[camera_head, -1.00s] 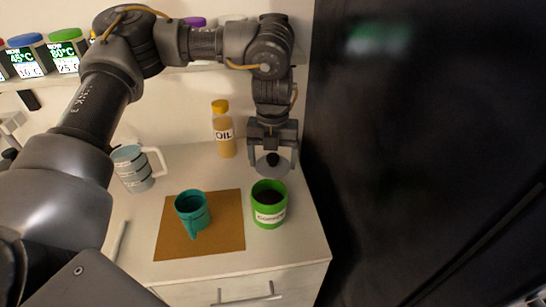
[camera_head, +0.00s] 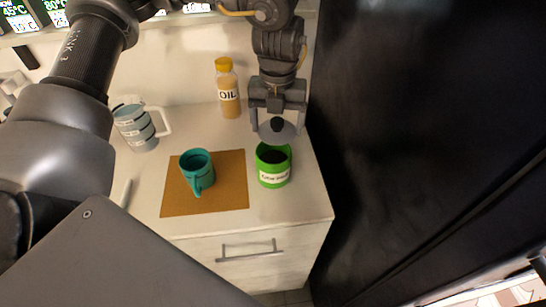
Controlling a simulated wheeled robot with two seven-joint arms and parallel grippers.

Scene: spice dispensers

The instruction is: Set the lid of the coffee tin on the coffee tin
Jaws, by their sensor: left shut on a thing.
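The green coffee tin (camera_head: 273,178) stands upright and open on the counter, with dark contents showing inside. My left gripper (camera_head: 277,125) points down just behind and above the tin. It is shut on the dark knob of the lid (camera_head: 277,136), a round, greyish, see-through disc. In the picture the lid's lower edge reaches close to the tin's far rim; I cannot tell whether they touch. My right gripper is not in view.
A teal mug (camera_head: 197,171) stands on a brown mat (camera_head: 232,192) left of the tin. An oil bottle (camera_head: 228,92) stands behind, and a striped jug (camera_head: 136,127) is at the back left. A dark panel (camera_head: 400,130) rises on the right.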

